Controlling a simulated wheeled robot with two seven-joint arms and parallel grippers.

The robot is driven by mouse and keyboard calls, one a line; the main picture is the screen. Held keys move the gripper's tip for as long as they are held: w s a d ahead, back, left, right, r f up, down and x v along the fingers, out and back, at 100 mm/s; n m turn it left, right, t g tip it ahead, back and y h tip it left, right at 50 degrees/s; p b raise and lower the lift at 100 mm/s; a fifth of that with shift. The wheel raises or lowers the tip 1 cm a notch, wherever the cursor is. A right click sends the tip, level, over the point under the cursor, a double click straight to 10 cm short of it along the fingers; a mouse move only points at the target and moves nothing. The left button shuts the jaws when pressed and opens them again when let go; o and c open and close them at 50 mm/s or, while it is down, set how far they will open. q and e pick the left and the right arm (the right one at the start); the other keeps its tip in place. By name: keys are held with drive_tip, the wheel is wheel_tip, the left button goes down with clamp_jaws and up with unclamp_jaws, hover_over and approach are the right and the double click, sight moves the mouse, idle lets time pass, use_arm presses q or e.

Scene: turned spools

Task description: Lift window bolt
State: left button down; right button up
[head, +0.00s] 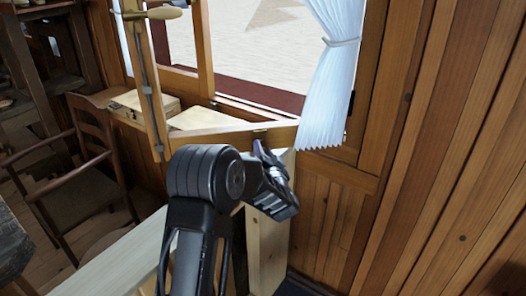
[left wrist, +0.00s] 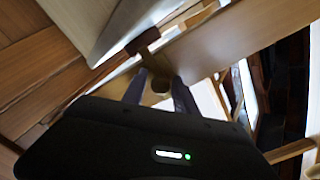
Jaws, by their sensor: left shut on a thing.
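The open wooden window sash (head: 215,136) stands swung into the room. My left gripper (head: 266,160) is at the right end of its bottom rail, its tips by a small dark metal fitting (head: 260,133). In the left wrist view, my left gripper (left wrist: 158,76) is shut on a small brownish knob, which I take to be the window bolt (left wrist: 161,85). A dark brown metal piece (left wrist: 143,41) shows just beyond the fingertips. The fingers hide part of the bolt, so I cannot tell how far it is raised. My right gripper is in neither view.
A white curtain (head: 332,75) hangs close to the right of the gripper. A wooden-handled latch (head: 165,13) is higher on the sash. A wooden box (head: 145,104) stands behind the sash, and a chair (head: 85,165) stands at the left. Plank wall fills the right side.

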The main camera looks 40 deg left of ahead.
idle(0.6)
use_arm(q)
wheel_tip(320, 180, up, 3)
drive_tip(key=shift+f+p, duration=0.1)
drive_tip(key=shift+p, duration=0.75)
drive_tip(key=shift+f, duration=0.1)
drive_tip(key=shift+a, duration=0.1)
drive_tip(key=c, duration=1.2)
unclamp_jaws()
drive_tip(key=shift+s, duration=0.1)
drive_tip(key=shift+s+d, duration=0.15)
drive_tip(key=shift+d, duration=0.2)
drive_tip(key=b+v, duration=0.1)
drive_tip(key=v, duration=0.6)
drive_tip(key=shift+b, duration=0.4)
